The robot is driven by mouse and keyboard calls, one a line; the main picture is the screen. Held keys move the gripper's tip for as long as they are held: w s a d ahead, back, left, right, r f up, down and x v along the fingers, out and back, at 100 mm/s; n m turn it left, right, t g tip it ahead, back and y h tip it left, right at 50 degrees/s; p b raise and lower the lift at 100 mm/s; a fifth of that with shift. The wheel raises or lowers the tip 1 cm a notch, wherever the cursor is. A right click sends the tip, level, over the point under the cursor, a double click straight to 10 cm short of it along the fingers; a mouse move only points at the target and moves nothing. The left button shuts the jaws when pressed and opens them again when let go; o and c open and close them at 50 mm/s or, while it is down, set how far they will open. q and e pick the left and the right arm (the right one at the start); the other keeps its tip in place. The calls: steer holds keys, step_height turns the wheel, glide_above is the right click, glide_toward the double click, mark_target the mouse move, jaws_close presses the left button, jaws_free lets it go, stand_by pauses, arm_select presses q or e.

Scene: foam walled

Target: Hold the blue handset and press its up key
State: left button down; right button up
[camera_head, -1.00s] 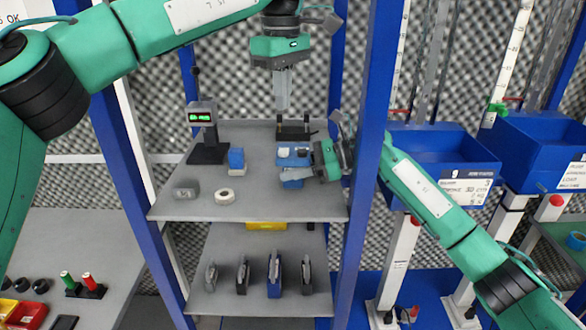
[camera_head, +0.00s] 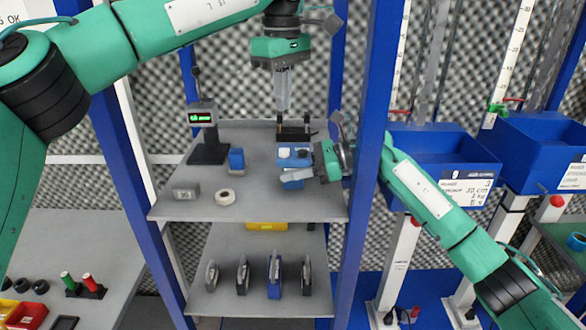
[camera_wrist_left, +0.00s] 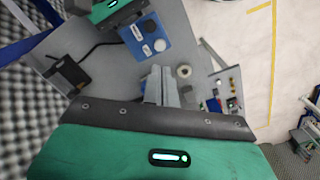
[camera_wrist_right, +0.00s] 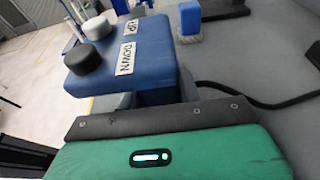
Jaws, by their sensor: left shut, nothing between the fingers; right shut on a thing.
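The blue handset (camera_head: 284,153) is at the right of the upper grey shelf. My right gripper (camera_head: 298,175) is shut on it from the right. In the right wrist view the handset (camera_wrist_right: 152,42) shows a grey key by the word UP and a black key by DOWN. My left gripper (camera_head: 282,109) is shut and empty, pointing down above the shelf, apart from the handset. In the left wrist view its shut fingers (camera_wrist_left: 158,78) appear below the handset (camera_wrist_left: 143,30) in the picture. The right fingertips are hidden behind the handset in the right wrist view.
A black stand with a green display (camera_head: 203,118), a blue block (camera_head: 236,158), a grey box (camera_head: 186,190) and a white roll (camera_head: 225,197) are on the shelf (camera_head: 250,208). A dark cradle (camera_head: 296,133) stands behind the handset. Blue posts (camera_head: 360,150) flank the shelf.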

arm_select(q)
steer(key=shift+f, duration=0.15)
steer(key=shift+f+m+t, duration=0.8)
steer(key=shift+f+t, duration=0.15)
steer(key=shift+t, duration=0.05)
steer(key=shift+f+m+t, duration=0.2)
steer(key=shift+m+t, duration=0.2)
steer(key=shift+t, duration=0.1)
steer(key=shift+r+m+t+h, duration=0.1)
steer(key=shift+m+t+h, duration=0.3)
steer(key=shift+t, duration=0.3)
steer(key=r+m+t+h, duration=0.1)
steer(key=t, duration=0.1)
steer(key=s+r+m+t+h, duration=0.1)
steer(key=r+t, duration=0.1)
steer(key=shift+a+r, duration=0.15)
steer(key=shift+r, duration=0.1)
steer(key=shift+f, duration=0.15)
